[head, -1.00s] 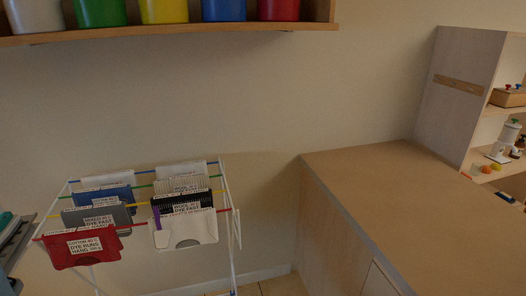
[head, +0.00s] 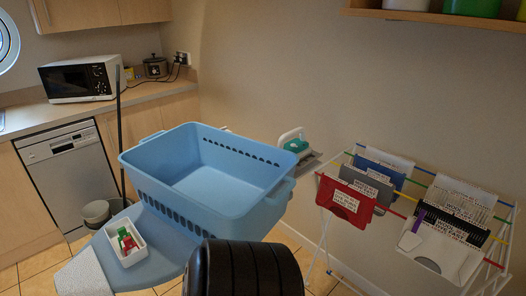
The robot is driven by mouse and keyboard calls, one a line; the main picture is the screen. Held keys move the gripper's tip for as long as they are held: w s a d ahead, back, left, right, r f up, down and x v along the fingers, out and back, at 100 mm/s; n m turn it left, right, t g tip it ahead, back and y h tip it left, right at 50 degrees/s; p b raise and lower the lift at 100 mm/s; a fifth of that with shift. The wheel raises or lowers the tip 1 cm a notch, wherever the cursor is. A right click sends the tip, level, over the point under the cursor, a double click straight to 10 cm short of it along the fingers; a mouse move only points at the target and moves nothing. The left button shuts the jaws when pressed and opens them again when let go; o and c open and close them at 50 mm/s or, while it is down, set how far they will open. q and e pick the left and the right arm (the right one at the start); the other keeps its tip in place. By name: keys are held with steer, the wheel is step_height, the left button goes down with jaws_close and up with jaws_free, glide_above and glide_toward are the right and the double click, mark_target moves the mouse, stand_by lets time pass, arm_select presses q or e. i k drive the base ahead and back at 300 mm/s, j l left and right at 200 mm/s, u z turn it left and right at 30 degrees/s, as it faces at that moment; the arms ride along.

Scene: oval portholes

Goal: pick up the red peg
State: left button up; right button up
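A small white box (head: 133,257) sits on the blue ironing board at the lower left. Small red (head: 128,243) and green (head: 122,232) pieces lie in it; they look like pegs, but they are too small to tell apart clearly. A purple peg-like piece (head: 419,222) is clipped on the drying rack at the right. Neither of my grippers shows in the head view. A black ribbed rounded part at the bottom centre looks like part of my own arm, and it hides part of the board's right side.
A large empty blue laundry basket (head: 222,190) stands on the board (head: 160,268) behind the white box. An iron (head: 293,143) stands behind it. The drying rack (head: 318,232) with labelled cloths is at the right. A counter with a microwave (head: 82,78) is behind left.

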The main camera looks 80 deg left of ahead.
mark_target(128, 242)
steer(key=u, duration=0.45)
steer(key=k+u, duration=0.1)
steer(key=u, duration=0.75)
steer(key=k+u, duration=0.1)
steer(key=u, duration=1.2)
steer(key=k+j, duration=0.05)
steer(key=j, duration=0.05)
